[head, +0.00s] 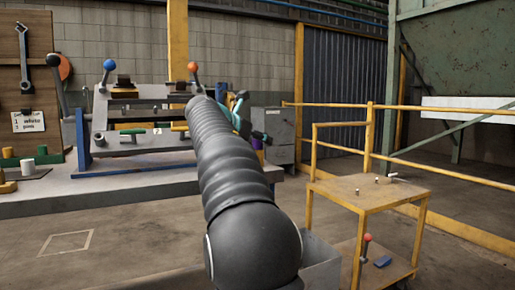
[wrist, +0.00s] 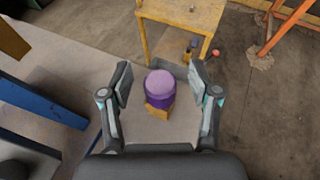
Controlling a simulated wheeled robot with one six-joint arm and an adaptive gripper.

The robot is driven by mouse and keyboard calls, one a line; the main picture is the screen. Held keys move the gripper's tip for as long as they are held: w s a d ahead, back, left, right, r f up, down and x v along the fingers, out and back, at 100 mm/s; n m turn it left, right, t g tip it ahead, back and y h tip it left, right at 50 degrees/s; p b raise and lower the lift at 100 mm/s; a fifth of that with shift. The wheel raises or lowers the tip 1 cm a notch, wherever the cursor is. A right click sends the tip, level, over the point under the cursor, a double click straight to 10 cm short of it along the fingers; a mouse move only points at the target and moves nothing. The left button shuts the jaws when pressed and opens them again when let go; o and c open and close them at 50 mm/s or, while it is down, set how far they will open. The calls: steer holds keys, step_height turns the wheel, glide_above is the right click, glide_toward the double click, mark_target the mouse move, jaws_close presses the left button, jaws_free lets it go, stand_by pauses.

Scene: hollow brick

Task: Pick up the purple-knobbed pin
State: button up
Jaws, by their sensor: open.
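The purple-knobbed pin shows in the wrist view as a rounded purple knob (wrist: 160,84) with an orange-brown part (wrist: 157,111) below it. It stands at the end of a grey bench top. My gripper (wrist: 161,74) is open, with one finger on each side of the knob in the picture and a visible gap on both sides. I cannot tell the height of the fingertips over the knob. In the head view my arm hides most of this spot; a bit of purple (head: 257,143) shows beside the gripper (head: 243,112).
A grey bench (head: 100,188) bears a blue-sided fixture (head: 83,140) with ball-topped levers, left of my arm. A yellow cart (head: 345,190) with small items stands to the right, also seen at the top of the wrist view. A yellow railing (head: 455,178) runs behind it.

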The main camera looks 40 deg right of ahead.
jaws_close()
